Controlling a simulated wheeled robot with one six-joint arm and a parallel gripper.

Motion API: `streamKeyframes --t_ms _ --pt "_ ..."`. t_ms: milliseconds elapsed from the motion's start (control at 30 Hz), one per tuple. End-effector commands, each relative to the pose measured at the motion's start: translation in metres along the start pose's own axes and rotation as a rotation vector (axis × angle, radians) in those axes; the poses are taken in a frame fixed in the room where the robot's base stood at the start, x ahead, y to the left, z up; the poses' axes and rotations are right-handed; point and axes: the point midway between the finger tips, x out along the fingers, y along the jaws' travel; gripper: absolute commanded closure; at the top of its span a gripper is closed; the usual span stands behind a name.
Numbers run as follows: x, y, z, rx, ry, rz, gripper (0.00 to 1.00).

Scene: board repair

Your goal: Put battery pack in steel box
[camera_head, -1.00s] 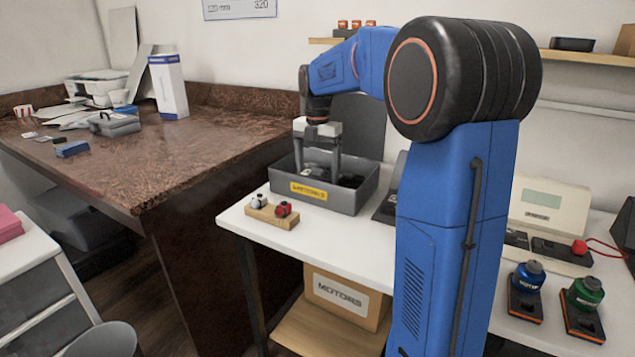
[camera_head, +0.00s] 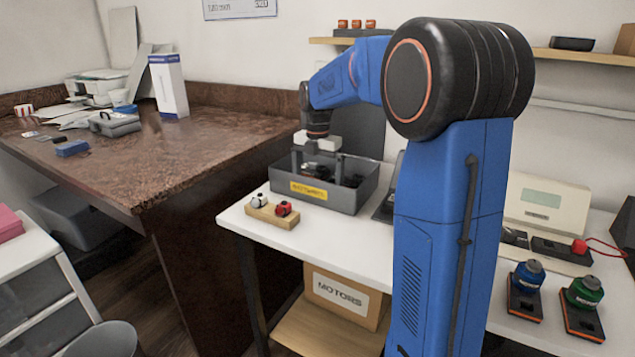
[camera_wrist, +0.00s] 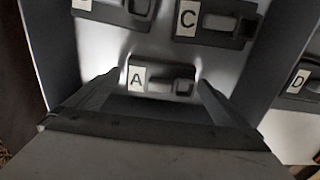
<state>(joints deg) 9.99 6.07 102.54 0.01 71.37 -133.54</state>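A grey open bin (camera_head: 348,202) with a yellow label stands on the white bench. In the wrist view it holds several dark packs, among them the ones tagged A (camera_wrist: 160,82) and C (camera_wrist: 213,22). I cannot tell which one the task means. My gripper (camera_head: 318,178) is pointing down inside the bin, its fingers apart. In the wrist view the fingers stand on either side of pack A, with gaps, and it is not gripped. A small grey metal-looking box (camera_head: 118,128) sits on the brown counter at left; it may be the steel box.
A wooden block (camera_head: 270,218) with white and red pieces stands before the bin. Another dark pack, tagged D (camera_wrist: 300,83), lies outside the bin wall. A blue block (camera_head: 72,148) and papers lie on the brown counter (camera_head: 190,150), whose middle is clear.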

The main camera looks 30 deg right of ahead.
Motion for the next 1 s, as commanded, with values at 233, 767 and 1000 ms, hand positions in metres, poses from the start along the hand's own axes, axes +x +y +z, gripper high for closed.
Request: streamKeyframes --t_ms 233,767,1000 --pt "-0.007 0.0 0.0 0.0 -0.001 0.001 0.0" --pt "-0.098 0.0 0.0 0.0 -0.002 0.002 0.0" --pt "-0.12 0.0 0.0 0.0 0.0 0.0 0.0"
